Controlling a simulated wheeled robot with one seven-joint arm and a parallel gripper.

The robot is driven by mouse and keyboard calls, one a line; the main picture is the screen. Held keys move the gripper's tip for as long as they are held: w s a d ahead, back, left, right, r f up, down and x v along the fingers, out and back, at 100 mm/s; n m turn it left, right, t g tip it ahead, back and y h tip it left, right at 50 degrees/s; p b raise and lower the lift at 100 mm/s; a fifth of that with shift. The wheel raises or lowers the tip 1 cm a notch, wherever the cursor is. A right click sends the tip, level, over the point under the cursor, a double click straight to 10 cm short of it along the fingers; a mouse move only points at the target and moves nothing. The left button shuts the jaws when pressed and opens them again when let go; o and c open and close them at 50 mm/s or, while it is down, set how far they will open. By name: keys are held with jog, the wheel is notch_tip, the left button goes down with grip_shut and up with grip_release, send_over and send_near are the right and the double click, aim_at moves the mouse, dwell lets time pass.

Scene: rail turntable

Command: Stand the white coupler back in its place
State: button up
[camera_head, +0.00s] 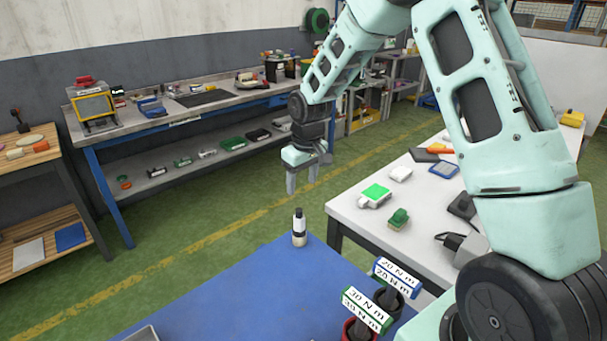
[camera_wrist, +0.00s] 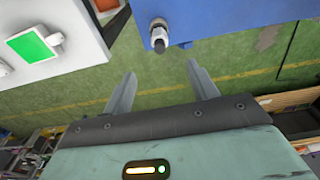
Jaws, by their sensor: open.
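A small white piece with a dark band and dark top (camera_head: 299,230), which looks like the white coupler, stands upright near the far corner of the blue table (camera_head: 250,290). In the wrist view it (camera_wrist: 158,34) shows at the blue table's edge, just beyond the gap between my fingers. My gripper (camera_head: 302,185) is open and empty, fingers pointing down, above and apart from the piece. Both fingers also show spread in the wrist view (camera_wrist: 160,72). A dark cup (camera_head: 388,299) with a 20 N m sign and a red cup (camera_head: 358,330) with a 30 N m sign stand at the blue table's near right.
A white table (camera_head: 345,208) with a green-screened device (camera_head: 375,195), a green block (camera_head: 398,219) and other items is on the right. A grey tray edge (camera_head: 143,334) shows at the bottom. The blue table's middle is clear. Workbenches line the back wall.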

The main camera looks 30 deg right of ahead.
jog(key=shift+s+r, duration=0.15)
jog(key=shift+r, duration=0.75)
jog(key=shift+s+r, duration=0.1)
jog(key=shift+r, duration=0.75)
